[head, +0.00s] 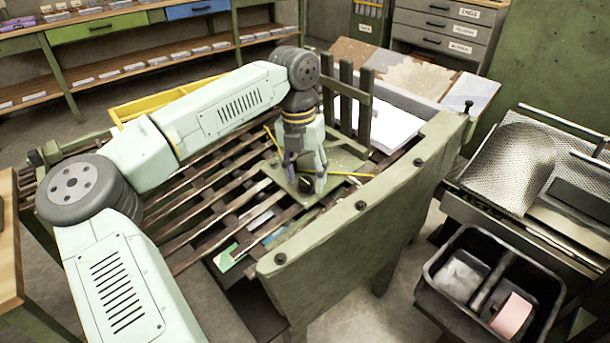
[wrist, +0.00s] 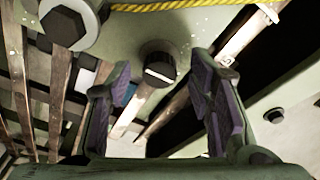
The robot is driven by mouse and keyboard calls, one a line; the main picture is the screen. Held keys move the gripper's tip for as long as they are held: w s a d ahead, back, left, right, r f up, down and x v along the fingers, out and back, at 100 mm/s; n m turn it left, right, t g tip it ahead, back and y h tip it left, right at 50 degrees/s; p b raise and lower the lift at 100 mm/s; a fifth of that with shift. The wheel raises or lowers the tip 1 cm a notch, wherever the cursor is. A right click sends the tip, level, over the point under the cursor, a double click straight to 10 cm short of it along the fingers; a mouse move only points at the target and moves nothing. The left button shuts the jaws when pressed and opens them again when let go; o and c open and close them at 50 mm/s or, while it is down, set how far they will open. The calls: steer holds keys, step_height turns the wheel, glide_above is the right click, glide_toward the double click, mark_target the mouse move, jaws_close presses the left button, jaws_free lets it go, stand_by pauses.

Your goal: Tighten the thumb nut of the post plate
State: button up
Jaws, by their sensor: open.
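The green post plate (head: 346,163) lies on the slatted bed of the frame, with slatted posts rising behind it. The thumb nut (wrist: 157,63) is a dark knob with a pale mark across its face, on the plate's surface. It also shows small and dark in the head view (head: 305,185). My gripper (head: 304,178) is over the plate, pointing down. In the wrist view my gripper (wrist: 160,92) is open, with a purple-padded finger on each side of the nut's line. The nut appears beyond and between the fingertips, and no contact is visible.
A larger dark bolt head on a pale washer (wrist: 68,22) is at upper left in the wrist view. A yellow cord (wrist: 170,5) crosses the plate. The frame's green side beam (head: 365,205) stands close to the right. A black divided bin (head: 490,285) is farther right.

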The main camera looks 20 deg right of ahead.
steer(key=shift+f, duration=0.15)
steer(key=shift+c, duration=0.3)
jaws_close()
stand_by(0.3)
